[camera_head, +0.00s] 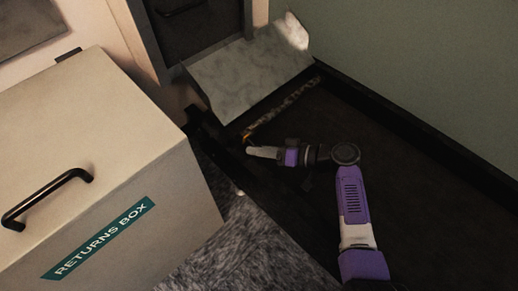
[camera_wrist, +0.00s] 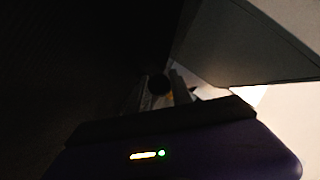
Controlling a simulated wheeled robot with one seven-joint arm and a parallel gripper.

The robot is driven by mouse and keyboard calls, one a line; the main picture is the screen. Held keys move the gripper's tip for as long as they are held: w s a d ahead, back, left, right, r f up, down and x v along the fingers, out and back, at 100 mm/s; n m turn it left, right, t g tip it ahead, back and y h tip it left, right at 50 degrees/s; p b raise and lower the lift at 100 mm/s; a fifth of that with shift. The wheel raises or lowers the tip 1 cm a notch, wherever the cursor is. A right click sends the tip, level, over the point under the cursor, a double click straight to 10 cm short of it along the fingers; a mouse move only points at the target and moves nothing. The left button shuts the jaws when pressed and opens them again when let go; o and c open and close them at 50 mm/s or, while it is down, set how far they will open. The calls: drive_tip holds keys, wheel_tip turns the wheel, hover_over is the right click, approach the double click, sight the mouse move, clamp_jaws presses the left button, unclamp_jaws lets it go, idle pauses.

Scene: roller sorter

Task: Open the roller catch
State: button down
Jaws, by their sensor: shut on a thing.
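My gripper (camera_head: 249,151) reaches left from my purple and white arm, low over the dark surface beside the sloped grey plate. In the wrist view its two fingers (camera_wrist: 162,92) are closed around a small dark round piece (camera_wrist: 158,84), which I take to be part of the roller catch. An orange-brown bit (camera_head: 246,134) shows just above the fingertips in the head view. The fingers and deep shadow hide most of the catch, so I cannot tell how far it is turned.
A beige returns box (camera_head: 180,215) with a black handle (camera_head: 48,198) stands at the left. The sloped grey plate (camera_head: 245,75) lies behind the gripper. A green wall (camera_head: 430,70) with a dark ledge bounds the right. Grey carpet (camera_head: 245,255) shows below.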

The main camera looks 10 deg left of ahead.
drive_tip(key=shift+w+r+h+p, duration=0.1)
drive_tip(key=shift+r+h+p, duration=0.3)
drive_tip(key=shift+p, duration=0.45)
drive_tip(key=shift+a+r+m+g+h+p, duration=0.15)
drive_tip(key=shift+m+g+h+p, duration=0.25)
drive_tip(key=shift+p, duration=0.55)
drive_tip(key=c, duration=1.1)
unclamp_jaws()
drive_tip(key=shift+c, duration=0.2)
